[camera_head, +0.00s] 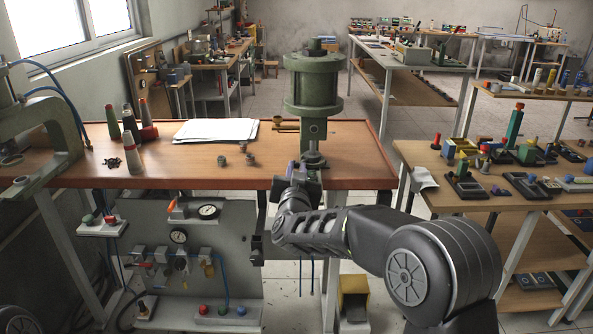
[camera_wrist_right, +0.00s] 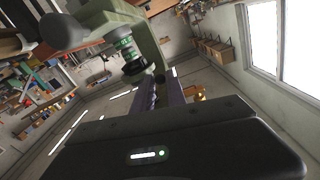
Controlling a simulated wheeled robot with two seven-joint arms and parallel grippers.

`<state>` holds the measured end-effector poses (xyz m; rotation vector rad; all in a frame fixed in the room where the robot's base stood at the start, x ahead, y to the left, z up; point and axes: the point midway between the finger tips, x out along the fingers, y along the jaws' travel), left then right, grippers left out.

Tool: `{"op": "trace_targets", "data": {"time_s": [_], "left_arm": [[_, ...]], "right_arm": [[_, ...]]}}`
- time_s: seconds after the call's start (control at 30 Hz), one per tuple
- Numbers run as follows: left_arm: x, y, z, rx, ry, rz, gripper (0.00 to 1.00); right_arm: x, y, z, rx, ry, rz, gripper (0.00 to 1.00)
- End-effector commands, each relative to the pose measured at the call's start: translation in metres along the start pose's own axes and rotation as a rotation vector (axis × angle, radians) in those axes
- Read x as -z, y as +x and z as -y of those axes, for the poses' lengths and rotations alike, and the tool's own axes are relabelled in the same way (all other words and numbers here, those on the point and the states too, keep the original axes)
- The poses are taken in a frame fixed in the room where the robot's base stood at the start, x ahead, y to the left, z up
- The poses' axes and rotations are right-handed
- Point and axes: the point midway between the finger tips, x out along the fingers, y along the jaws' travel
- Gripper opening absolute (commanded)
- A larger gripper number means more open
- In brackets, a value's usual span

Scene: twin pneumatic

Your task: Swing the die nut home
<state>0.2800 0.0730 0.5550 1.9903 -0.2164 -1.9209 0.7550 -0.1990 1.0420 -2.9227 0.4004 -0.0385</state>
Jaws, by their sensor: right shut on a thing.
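The green pneumatic press (camera_head: 313,85) stands upright at the front edge of the wooden bench. Its frame (camera_wrist_right: 148,40) also shows in the right wrist view. My right gripper (camera_head: 304,172) is at the press's lower end, just in front of the bench edge. In the right wrist view its fingers (camera_wrist_right: 162,92) are close together, shut on a small part under the press. A dark round part (camera_wrist_right: 133,66), apparently the die nut, sits right beside the fingertips. The held part is mostly hidden by the fingers. My left gripper is not in view.
On the bench (camera_head: 210,178) lie white papers (camera_head: 216,130), several cones (camera_head: 130,125) and small grey nuts (camera_head: 248,160). A second green press (camera_head: 62,125) stands at the left. A gauge panel (camera_head: 208,255) hangs below the bench. A side table (camera_head: 420,160) with fixtures stands right.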

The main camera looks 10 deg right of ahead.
Motion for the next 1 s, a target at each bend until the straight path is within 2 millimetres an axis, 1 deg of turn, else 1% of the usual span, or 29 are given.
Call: {"op": "trace_targets", "data": {"time_s": [0.03,0.1,1.0], "left_arm": [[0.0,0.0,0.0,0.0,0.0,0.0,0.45],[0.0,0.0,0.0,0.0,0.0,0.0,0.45],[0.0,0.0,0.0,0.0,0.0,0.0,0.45]], "right_arm": [[0.0001,-0.0001,0.0004,0.001,0.0,0.0,0.06],[0.0001,-0.0001,0.0004,0.001,0.0,0.0,0.0],[0.0006,-0.0002,0.0011,0.002,0.0,-0.001,0.0]]}}
